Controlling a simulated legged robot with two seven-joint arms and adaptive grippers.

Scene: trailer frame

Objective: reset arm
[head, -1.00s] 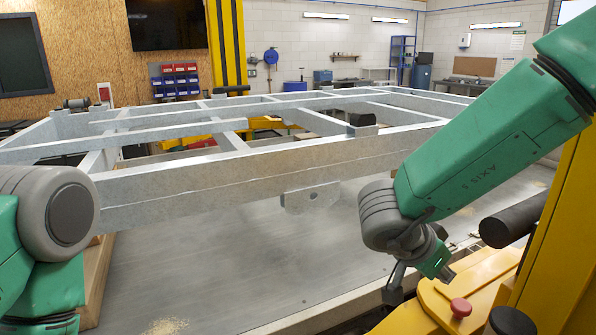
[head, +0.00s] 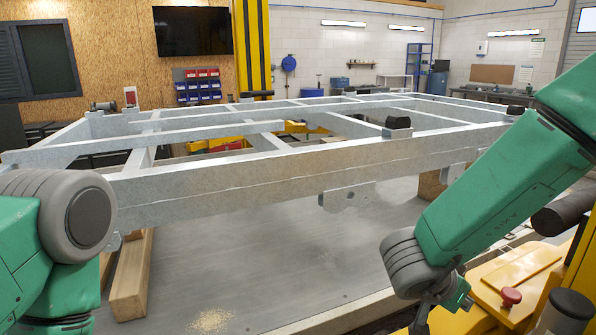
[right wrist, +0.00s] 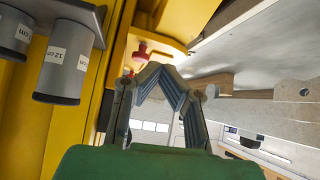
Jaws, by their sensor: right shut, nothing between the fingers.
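My right arm comes in from the right in the head view, its green forearm bent down to a grey wrist joint in front of the trailer frame (head: 250,182). My right gripper (head: 425,318) hangs below that wrist, partly cut off by the lower edge. In the right wrist view the right gripper's fingers (right wrist: 157,72) meet at their tips with nothing between them. My left arm shows at the left of the head view as a green link and grey joint; its gripper is outside the picture. The grey metal trailer frame spans the middle, apart from the right gripper.
The frame rests above a grey table (head: 270,262) on wooden blocks (head: 133,275). A yellow structure (head: 525,265) with a red button (head: 511,297) stands close to the right gripper. Grey cylinders (right wrist: 70,60) hang on yellow metal in the wrist view.

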